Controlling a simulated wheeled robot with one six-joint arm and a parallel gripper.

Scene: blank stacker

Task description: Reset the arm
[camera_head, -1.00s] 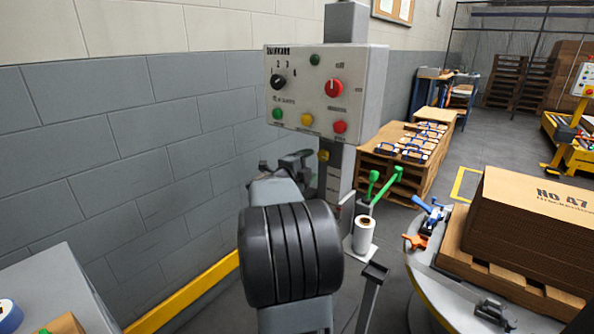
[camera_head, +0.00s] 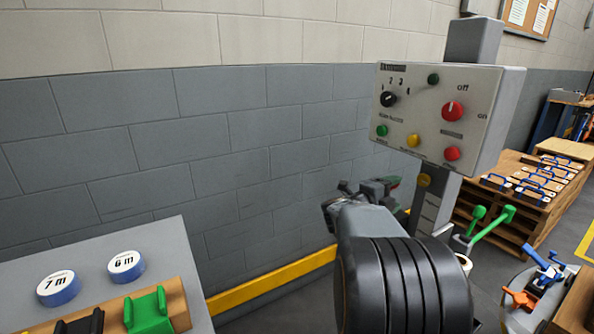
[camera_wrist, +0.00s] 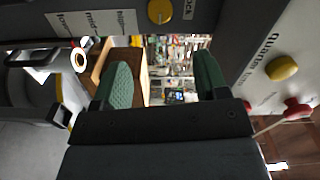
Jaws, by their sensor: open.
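My gripper shows in the wrist view (camera_wrist: 160,85) as two green padded fingers standing wide apart with nothing between them. In the head view my arm reaches forward at the lower right. Its dark end, my gripper (camera_head: 385,187), is near the wall, left of the control panel's post. The control panel (camera_head: 432,120) is a light grey box with a black dial, a red knob, and green, yellow and red buttons. Part of a panel with a yellow knob (camera_wrist: 282,68) shows at the right of the wrist view.
A grey table (camera_head: 180,240) at lower left holds two blue-and-white rolls (camera_head: 126,266), marked 7 m and 6 m, and a wooden block with black and green clips (camera_head: 150,312). A yellow rail (camera_head: 270,280) runs along the wall. Pallets with blue-handled items (camera_head: 490,190) stand at right.

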